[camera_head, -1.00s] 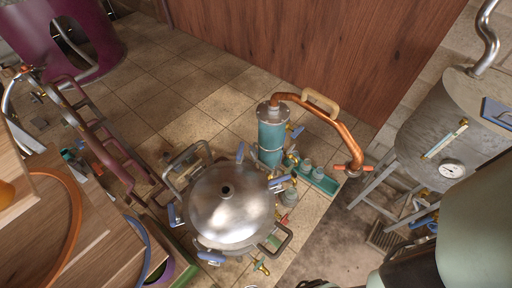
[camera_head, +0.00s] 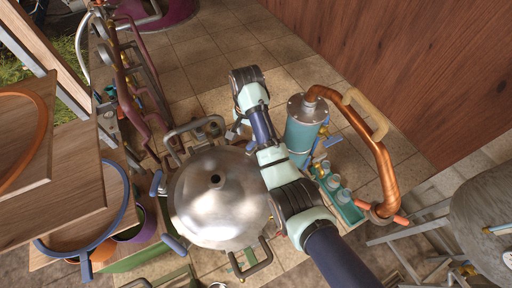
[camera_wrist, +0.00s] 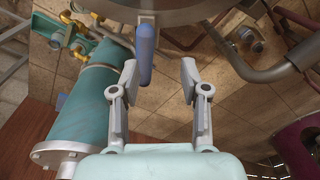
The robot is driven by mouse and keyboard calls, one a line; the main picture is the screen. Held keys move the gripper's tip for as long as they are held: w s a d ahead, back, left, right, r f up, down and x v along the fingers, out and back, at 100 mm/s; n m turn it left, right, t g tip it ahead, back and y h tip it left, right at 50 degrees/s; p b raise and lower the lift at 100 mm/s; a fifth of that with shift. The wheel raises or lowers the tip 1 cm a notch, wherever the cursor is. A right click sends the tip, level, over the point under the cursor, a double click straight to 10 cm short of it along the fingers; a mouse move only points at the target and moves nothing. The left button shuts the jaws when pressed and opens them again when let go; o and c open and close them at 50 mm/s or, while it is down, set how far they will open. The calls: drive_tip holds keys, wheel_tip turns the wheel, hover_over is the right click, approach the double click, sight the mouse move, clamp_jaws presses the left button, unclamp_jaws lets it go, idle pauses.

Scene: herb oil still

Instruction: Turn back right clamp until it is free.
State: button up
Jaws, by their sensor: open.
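The still pot's domed steel lid (camera_head: 215,195) has blue clamp handles around its rim. The left clamp (camera_head: 157,183) and front left clamp (camera_head: 172,246) show in the head view. My arm crosses the pot's back right side there and hides the clamps on that side. In the wrist view one blue clamp handle (camera_wrist: 146,52) hangs from the pot rim (camera_wrist: 165,14). My gripper (camera_wrist: 159,76) is open. The handle lies just beyond the fingertips, nearer the left finger, and I see no grip on it.
The teal condenser cylinder (camera_head: 304,130) stands close to the right of my arm, with a copper pipe (camera_head: 380,165) curving from its top. A teal rack (camera_head: 345,208) holds small bottles. A metal pot handle (camera_wrist: 265,68) is right of the gripper in the wrist view.

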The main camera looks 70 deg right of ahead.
drive_tip(key=shift+s+d+f+m, duration=0.25)
drive_tip(key=shift+s+d+m, duration=0.25)
drive_tip(key=shift+s+d, duration=0.4)
drive_tip(key=f, duration=0.7)
drive_tip(key=shift+a+f, duration=0.2)
drive_tip(key=shift+f, duration=0.2)
